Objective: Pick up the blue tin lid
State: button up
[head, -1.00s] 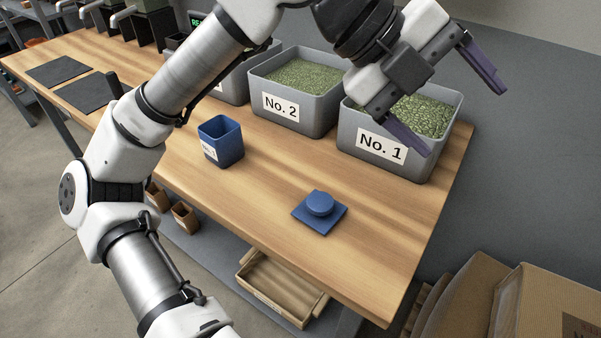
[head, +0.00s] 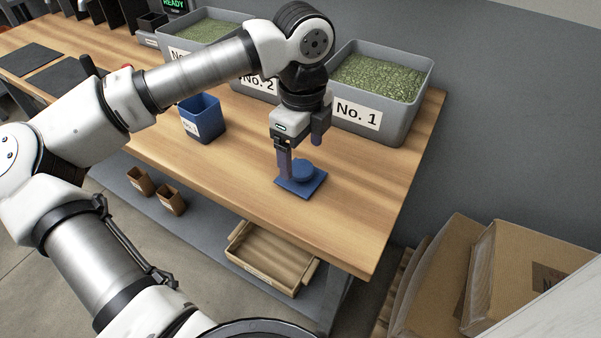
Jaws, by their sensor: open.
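The blue tin lid (head: 304,181) lies flat on the wooden table, a square plate with a round raised knob on top. My gripper (head: 301,158) points down over the lid with its two fingers apart. The left finger reaches down in front of the lid's left part, and the right finger shows behind the knob side, higher in the picture. Nothing is between the fingers that I can make out. Whether a finger touches the lid cannot be told. The open blue tin (head: 203,118) stands upright on the table to the left, with a white label.
Grey bins of green beans stand along the back: No. 1 (head: 397,128) just behind my gripper, No. 2 partly hidden by my arm. Bare wood (head: 370,215) lies right of the lid. A wooden tray (head: 270,262) sits on the lower shelf; cardboard boxes (head: 530,265) stand at right.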

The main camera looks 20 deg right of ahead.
aim_at(300, 167)
jog(key=shift+a+f+p, duration=0.1)
jog(key=shift+f+p, duration=0.6)
jog(key=shift+f, duration=2.15)
jog(key=c, duration=0.7)
jog(key=shift+r, duration=0.1)
